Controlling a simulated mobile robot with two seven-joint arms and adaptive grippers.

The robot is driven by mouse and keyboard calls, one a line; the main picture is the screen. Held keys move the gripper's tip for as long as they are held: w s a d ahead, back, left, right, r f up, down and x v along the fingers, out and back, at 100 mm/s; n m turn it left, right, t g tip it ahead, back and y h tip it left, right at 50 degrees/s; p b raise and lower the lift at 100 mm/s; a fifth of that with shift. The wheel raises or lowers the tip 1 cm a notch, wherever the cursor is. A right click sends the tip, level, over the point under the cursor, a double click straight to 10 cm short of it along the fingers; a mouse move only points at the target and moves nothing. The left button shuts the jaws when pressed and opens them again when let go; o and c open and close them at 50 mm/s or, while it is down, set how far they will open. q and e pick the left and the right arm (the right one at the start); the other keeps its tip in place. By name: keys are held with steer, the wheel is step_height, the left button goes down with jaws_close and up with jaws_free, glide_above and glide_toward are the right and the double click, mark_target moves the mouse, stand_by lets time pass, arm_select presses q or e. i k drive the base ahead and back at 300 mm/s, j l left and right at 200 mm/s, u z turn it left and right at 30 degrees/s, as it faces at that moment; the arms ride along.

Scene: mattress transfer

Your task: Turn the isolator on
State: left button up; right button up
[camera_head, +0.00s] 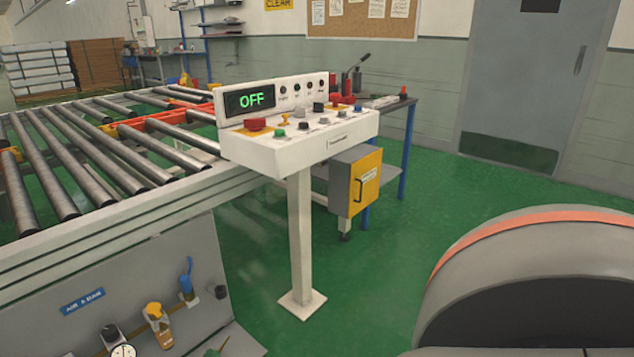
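A white control panel (275,155) stands on a white post (302,240) in the middle of the view. Its display (250,100) reads OFF in green letters. A large red button (255,124) sits at the panel's left end, with a small yellow-orange knob (284,119) beside it. Several smaller coloured buttons and knobs cover the rest of the panel top. Their labels are too small to read, so I cannot tell which control is the isolator. Neither of my grippers is in view.
A roller conveyor (90,160) runs along the left. Below it, a grey panel (120,270) carries a yellow fitting (155,313), a blue handle (187,283) and a gauge (123,351). A yellow-fronted cabinet (367,184) stands behind the post. Green floor (375,275) is clear right of the post.

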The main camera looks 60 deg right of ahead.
mark_target(254, 124)
steer(key=z, duration=1.65)
